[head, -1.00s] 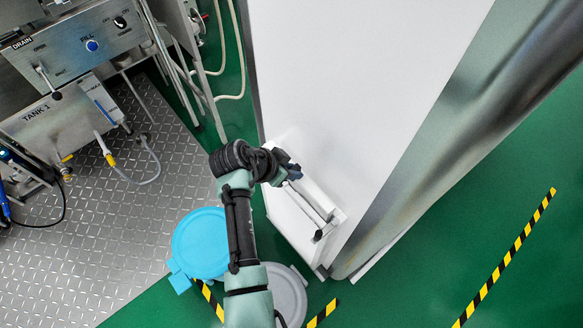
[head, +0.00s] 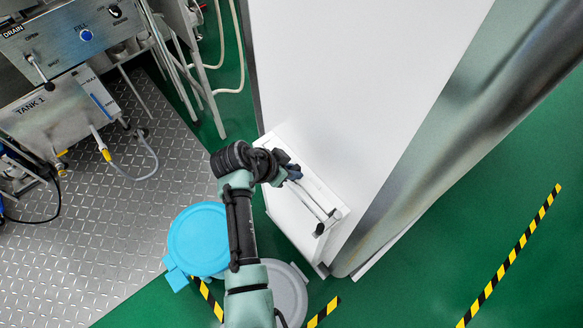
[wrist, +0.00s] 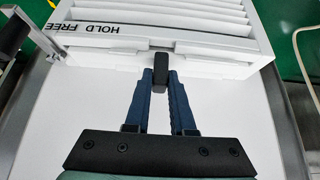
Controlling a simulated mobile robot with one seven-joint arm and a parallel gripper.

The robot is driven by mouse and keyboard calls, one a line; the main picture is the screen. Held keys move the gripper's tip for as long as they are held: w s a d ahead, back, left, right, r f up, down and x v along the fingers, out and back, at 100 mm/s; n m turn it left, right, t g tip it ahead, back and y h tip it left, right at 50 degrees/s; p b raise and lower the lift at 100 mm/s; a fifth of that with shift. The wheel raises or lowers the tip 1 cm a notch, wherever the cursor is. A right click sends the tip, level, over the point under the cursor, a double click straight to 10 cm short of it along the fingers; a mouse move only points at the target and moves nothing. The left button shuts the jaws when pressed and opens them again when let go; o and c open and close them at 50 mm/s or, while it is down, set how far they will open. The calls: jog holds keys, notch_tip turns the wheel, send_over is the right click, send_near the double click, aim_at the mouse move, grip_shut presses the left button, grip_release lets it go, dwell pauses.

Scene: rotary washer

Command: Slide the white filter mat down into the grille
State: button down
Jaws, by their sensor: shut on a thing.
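The white grille (wrist: 200,28) has slats and a "HOLD FREE" label in the wrist view, and sits low against the tall white cabinet. In the head view its box (head: 292,222) shows beyond my arm. A white strip along the grille's near edge looks like the filter mat (wrist: 215,66); white on white, its outline and depth in the grille are hard to tell. My gripper (wrist: 161,75) has its blue fingers drawn together at that edge. A small dark block (wrist: 161,62) stands at the fingertips, hiding the exact grip. In the head view my gripper (head: 291,172) is at the grille's upper end.
A metal lever (head: 322,226) stands at the grille's lower end in the head view. The white cabinet (head: 350,80) fills the middle. A blue lid (head: 198,240) and a grey lid (head: 287,292) lie below left. Tank equipment (head: 55,110) stands left; green floor is open right.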

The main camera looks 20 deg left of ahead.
jog(key=shift+f+b, duration=0.5)
jog(key=shift+f, duration=0.15)
dwell(0.8)
jog(key=c, duration=0.7)
grip_release()
jog(key=p+v, duration=0.1)
jog(key=v, duration=1.2)
jog(key=shift+p, duration=0.3)
